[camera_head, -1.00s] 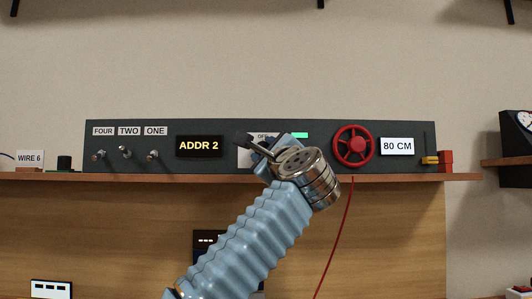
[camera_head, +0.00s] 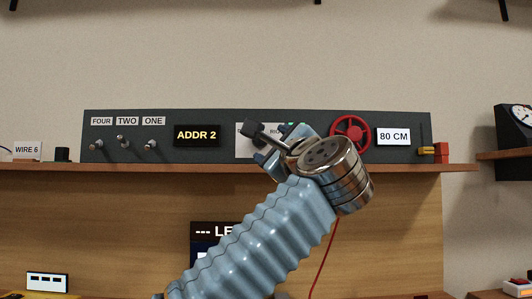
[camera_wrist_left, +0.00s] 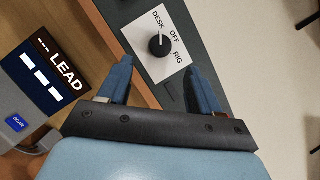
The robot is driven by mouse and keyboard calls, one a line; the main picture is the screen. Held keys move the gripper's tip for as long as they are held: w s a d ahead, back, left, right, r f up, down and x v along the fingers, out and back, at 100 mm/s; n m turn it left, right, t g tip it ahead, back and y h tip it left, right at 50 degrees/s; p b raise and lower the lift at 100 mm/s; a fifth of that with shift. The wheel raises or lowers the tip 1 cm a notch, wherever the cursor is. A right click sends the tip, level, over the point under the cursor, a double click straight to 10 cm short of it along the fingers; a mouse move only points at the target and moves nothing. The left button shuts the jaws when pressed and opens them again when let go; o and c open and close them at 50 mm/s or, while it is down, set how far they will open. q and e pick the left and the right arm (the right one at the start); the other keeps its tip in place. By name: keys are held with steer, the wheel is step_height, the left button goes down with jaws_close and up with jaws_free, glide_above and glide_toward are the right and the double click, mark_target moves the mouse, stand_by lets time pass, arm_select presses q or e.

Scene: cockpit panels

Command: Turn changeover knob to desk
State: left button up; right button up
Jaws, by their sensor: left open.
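The changeover knob (camera_wrist_left: 159,45) is a round black knob on a white plate marked DESK, OFF and RIG, in the left wrist view. A small pale mark shows on it, but I cannot tell for sure which word it points at. In the head view its plate (camera_head: 243,150) is partly hidden behind my arm, and the knob is not visible. My left gripper (camera_wrist_left: 161,68) is open and empty, with its two blue fingers apart and the knob between and beyond the tips. It also shows in the head view (camera_head: 276,147), in front of the panel. My right gripper is not in view.
The dark panel (camera_head: 100,130) stands on a wooden shelf (camera_head: 130,167). Toggle switches (camera_head: 121,140) and an ADDR 2 display (camera_head: 197,135) are to the left. A red handwheel (camera_head: 350,133) and an 80 CM display (camera_head: 393,136) are to the right. A LEAD sign (camera_wrist_left: 45,70) is below.

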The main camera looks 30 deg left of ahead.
arm_select(q)
steer(key=b+v, duration=0.1)
steer(key=v, duration=0.5)
steer(key=shift+s+d+f, duration=0.1)
steer(key=shift+d, duration=0.05)
